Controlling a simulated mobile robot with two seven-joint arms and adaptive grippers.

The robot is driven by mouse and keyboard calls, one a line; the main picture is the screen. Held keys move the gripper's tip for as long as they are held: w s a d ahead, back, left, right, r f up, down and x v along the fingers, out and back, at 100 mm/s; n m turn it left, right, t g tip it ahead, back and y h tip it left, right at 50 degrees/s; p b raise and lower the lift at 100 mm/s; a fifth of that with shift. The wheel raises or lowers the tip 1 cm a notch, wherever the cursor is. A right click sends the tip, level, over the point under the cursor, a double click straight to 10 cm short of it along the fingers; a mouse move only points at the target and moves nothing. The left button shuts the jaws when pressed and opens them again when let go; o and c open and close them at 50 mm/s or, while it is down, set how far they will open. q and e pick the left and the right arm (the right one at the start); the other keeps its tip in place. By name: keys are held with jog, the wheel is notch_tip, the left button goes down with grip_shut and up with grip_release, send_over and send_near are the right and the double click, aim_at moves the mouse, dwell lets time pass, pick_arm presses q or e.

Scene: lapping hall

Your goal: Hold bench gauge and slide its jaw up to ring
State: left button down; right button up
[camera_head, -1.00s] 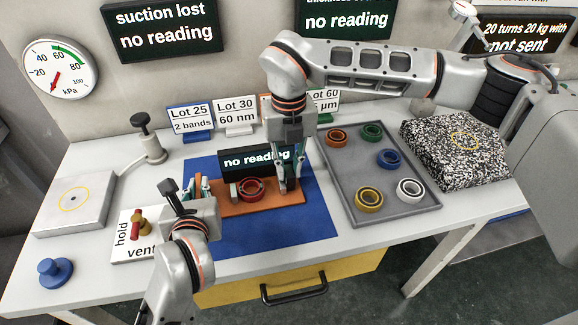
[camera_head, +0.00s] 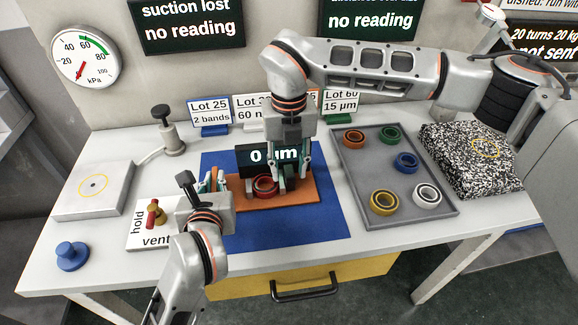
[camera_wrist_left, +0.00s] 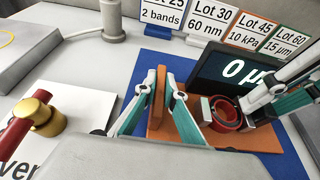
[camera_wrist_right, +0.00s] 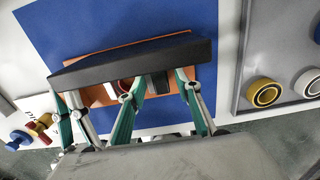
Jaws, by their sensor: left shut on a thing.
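The bench gauge has an orange base (camera_head: 300,193) on the blue mat and a dark display (camera_wrist_left: 213,70) reading 0 µm. A red ring (camera_head: 265,185) lies on the base. The gauge's sliding jaw (camera_wrist_right: 160,82) is at the ring's right side, close against it; exact contact is hard to see. My left gripper (camera_wrist_left: 165,90) is shut on the upright orange plate (camera_wrist_left: 161,92) at the gauge's left end. My right gripper (camera_wrist_right: 160,90) is low over the base, its spread fingers on either side of the jaw, and partly hides it in the head view.
A grey tray (camera_head: 398,215) with several coloured rings stands to the right, beside a speckled block (camera_head: 470,170). On the left are a hold/vent valve (camera_head: 153,213), a pale plate (camera_head: 92,190) and a blue knob (camera_head: 71,255). Lot cards (camera_head: 210,112) stand behind the gauge.

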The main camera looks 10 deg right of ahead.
notch_tip(320, 180, up, 12)
dwell(0.5)
dwell(0.6)
pick_arm(q)
jog(key=c, duration=2)
grip_release()
jog(key=shift+c, duration=0.2)
jog(key=v, duration=0.7)
jog(key=shift+s+r, duration=0.1)
jog(key=shift+s, duration=0.15)
